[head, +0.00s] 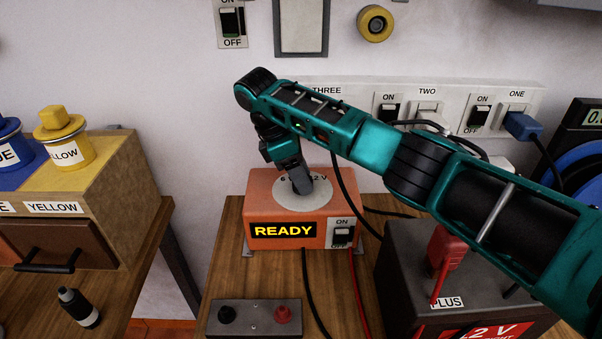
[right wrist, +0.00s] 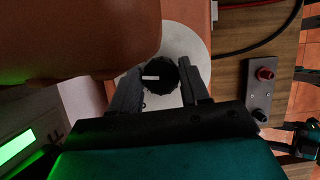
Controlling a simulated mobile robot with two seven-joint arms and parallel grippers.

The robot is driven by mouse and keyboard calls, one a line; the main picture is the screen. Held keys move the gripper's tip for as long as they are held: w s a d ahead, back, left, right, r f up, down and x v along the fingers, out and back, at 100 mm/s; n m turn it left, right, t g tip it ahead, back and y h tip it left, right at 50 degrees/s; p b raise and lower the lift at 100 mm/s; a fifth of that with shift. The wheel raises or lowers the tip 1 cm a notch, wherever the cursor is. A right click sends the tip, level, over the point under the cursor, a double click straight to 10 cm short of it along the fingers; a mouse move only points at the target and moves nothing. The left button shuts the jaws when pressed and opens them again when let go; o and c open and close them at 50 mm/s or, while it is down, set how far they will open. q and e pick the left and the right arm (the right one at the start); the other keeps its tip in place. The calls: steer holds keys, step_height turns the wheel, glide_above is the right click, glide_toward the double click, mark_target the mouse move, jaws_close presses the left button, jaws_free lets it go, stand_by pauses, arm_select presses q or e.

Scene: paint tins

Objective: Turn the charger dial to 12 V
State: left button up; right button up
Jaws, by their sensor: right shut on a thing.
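The orange charger (head: 262,206) stands on the wooden bench, and its display reads READY. On its top is a pale dial plate (head: 285,197) with a 6 mark at the left and 12 V at the right. My right gripper (head: 300,186) reaches down onto this plate and hides the dial in the head view. In the right wrist view the black round dial (right wrist: 162,78) sits between the two fingers of my right gripper (right wrist: 160,82), which is shut on it. The dial's white mark points left there; the voltage labels are not readable in that view.
A terminal block (head: 254,319) with black and red posts lies in front. A dark battery (head: 400,262) with a red clamp (head: 447,252) stands at the right, under my arm. A power strip (head: 450,98) is on the wall behind. A cabinet (head: 120,205) with paint tins stands left.

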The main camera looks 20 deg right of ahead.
steer(key=shift+m+g, duration=0.3)
steer(key=shift+m, duration=0.3)
steer(key=o, duration=1.1)
steer(key=shift+c, duration=0.2)
steer(key=v, duration=1.3)
steer(key=shift+d, duration=0.2)
